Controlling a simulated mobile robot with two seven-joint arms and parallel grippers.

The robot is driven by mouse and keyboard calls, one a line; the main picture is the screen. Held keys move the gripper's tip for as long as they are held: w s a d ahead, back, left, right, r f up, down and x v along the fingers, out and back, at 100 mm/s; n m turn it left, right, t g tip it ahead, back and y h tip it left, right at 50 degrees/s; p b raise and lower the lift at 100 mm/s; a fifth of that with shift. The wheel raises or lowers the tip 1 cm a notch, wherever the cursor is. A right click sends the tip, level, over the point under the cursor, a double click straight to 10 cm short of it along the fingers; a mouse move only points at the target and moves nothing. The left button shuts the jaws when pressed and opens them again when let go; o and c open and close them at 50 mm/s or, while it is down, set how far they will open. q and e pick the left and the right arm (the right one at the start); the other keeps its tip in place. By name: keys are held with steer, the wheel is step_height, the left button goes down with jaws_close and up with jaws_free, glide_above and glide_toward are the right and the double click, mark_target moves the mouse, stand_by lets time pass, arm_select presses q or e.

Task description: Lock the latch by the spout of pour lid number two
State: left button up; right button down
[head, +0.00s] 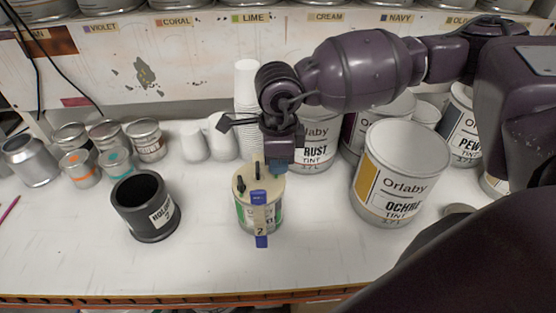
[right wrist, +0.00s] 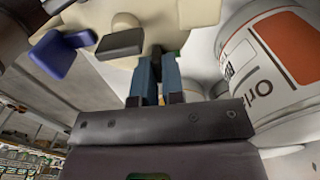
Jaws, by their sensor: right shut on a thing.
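Pour lid number two (head: 250,182) is cream and sits on a small can with a green-and-white label (head: 245,215). A "2" tag and blue tabs (head: 260,197) show at its front, and small black parts stand on top. My right gripper (head: 281,168) is at the lid's back right edge. My left gripper is out of view.
A black holder cup (head: 148,205) stands left of the can. A large Orlaby ochre can (head: 400,170) stands to the right, with more cans behind. White cups (head: 222,138) stand behind, and small tins (head: 83,168) at the left. The front of the table is clear.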

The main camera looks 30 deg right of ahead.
steer(key=m+b, duration=0.2)
steer(key=shift+f+m, duration=0.2)
steer(key=shift+m, duration=0.2)
steer(key=m+b, duration=0.1)
steer(key=m, duration=0.3)
steer(key=shift+s+a+r, duration=0.1)
steer(key=shift+s, duration=0.05)
steer(key=m, duration=0.5)
steer(key=shift+a+b, duration=0.1)
steer(key=shift+b, duration=0.3)
steer(key=m, duration=0.2)
steer(key=shift+r+m, duration=0.1)
steer(key=shift+m, duration=0.8)
